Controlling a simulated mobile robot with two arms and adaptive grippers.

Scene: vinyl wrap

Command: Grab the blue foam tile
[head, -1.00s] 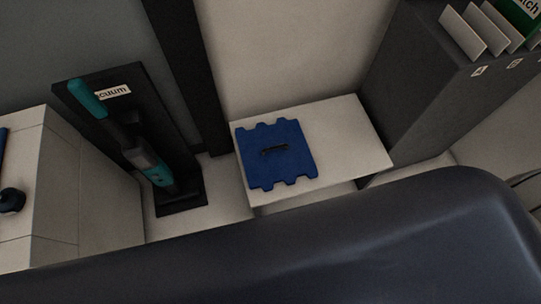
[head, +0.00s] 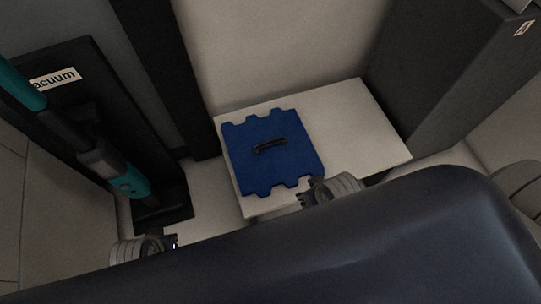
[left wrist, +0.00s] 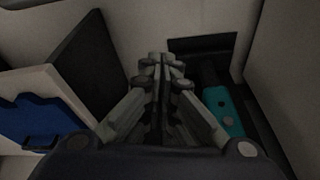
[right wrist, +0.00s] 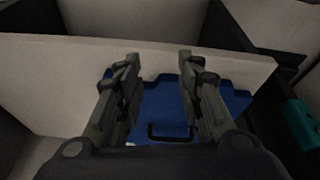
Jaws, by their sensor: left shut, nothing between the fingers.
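The blue foam tile (head: 255,172) lies flat on a pale shelf (head: 357,130) in the head view, with a dark handle (head: 270,146) on its top. It also shows in the right wrist view (right wrist: 165,98), its handle between and below the fingers, and at the left of the left wrist view (left wrist: 35,122). My right gripper (right wrist: 158,57) is open and empty, pointing toward the tile. In the head view my right arm's wrist end (head: 335,188) is at the tile's near right edge. My left gripper (left wrist: 160,62) is shut and empty, away from the tile, near the vacuum.
A teal and grey vacuum (head: 95,150) stands on a dark labelled panel (head: 72,68) left of the shelf. A dark cabinet (head: 455,75) rises at the right. A dark post (head: 170,75) stands behind and left of the shelf. The shelf's right part is bare.

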